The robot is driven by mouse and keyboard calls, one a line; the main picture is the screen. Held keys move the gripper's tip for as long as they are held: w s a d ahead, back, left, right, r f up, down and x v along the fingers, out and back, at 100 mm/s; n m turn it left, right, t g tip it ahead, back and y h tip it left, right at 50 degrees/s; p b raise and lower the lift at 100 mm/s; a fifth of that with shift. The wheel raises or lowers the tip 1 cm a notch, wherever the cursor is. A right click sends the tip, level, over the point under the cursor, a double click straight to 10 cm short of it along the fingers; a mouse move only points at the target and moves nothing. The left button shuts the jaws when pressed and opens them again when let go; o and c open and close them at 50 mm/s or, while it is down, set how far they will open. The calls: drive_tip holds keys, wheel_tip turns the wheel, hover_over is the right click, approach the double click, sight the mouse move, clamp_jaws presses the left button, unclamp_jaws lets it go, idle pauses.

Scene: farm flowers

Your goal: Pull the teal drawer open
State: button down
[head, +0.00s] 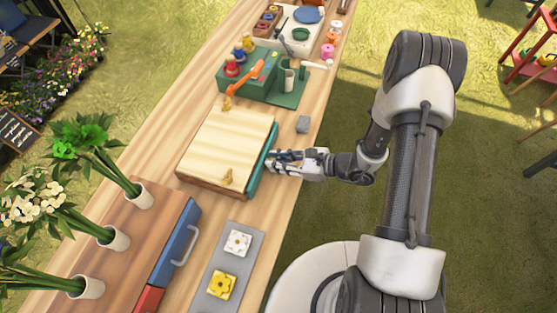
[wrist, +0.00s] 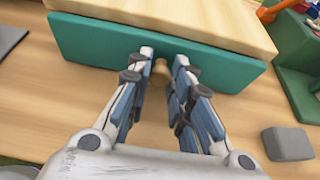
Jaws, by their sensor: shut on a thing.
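The teal drawer (head: 256,178) is the front of a low wooden box (head: 228,145) on the table. Its teal front (wrist: 95,40) also spans the upper part of the wrist view, close under the box's wooden top, and no clear gap shows. A small round tan knob (wrist: 161,67) sticks out from the middle of the front. My gripper (head: 272,161) reaches in from the right. In the wrist view my gripper (wrist: 163,62) has its fingers on both sides of the knob, shut on it. In the head view the fingers hide the knob.
A grey block (head: 303,125) lies on the table near the box's far right corner. A green stand (head: 245,70) with colored figures is behind. A blue drawer with a handle (head: 175,245) and a grey tray (head: 228,265) are nearer. Open space lies beyond the table's right edge.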

drive_tip(key=s+d, duration=0.4)
drive_tip(key=d, duration=0.7)
drive_tip(key=shift+d, duration=0.4)
drive_tip(key=c, duration=1.5)
unclamp_jaws()
drive_tip(key=shift+s, duration=0.1)
drive_tip(key=shift+o, duration=0.2)
drive_tip(key=v, duration=1.2)
